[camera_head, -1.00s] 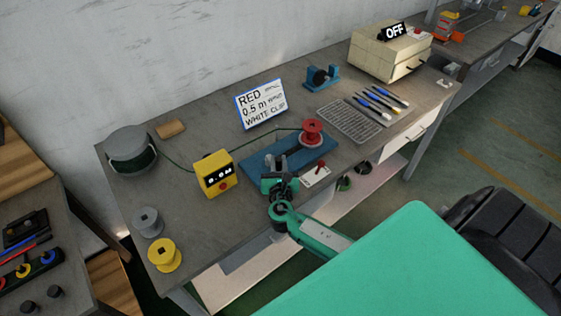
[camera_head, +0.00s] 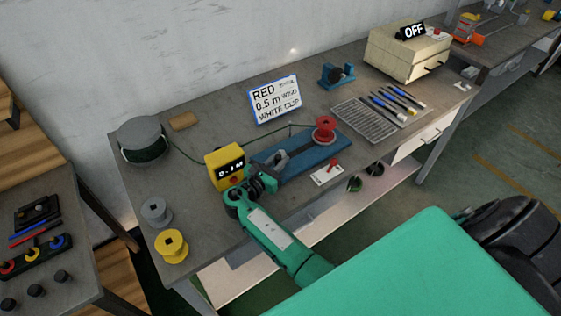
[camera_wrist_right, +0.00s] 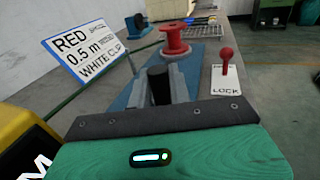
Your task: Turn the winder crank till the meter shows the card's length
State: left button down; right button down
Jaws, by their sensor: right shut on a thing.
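The card (camera_head: 273,100) stands at the back of the bench and reads RED, 0.5 m, WHITE CLIP. The yellow meter (camera_head: 223,167) has a dark display that seems to read about 0.1; its last characters are hard to make out. The winder has a blue base (camera_head: 318,153) and a red spool (camera_head: 325,129). My right gripper (camera_head: 263,180) is at the winder's left end, close beside the meter. In the wrist view it is shut on the black crank handle (camera_wrist_right: 158,84). The rest of the crank is mostly hidden. My left gripper is out of view.
A green wire runs from the grey reel (camera_head: 142,141) past the meter to the winder. A red lever on a white LOCK plate (camera_head: 327,175) stands at the front. Grey (camera_head: 156,211) and yellow (camera_head: 171,246) spools sit front left. Pens (camera_head: 397,104) lie to the right.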

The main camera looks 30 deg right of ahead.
dwell(0.4)
jog(key=c, duration=1.3)
grip_release()
jog(key=shift+c, duration=0.2)
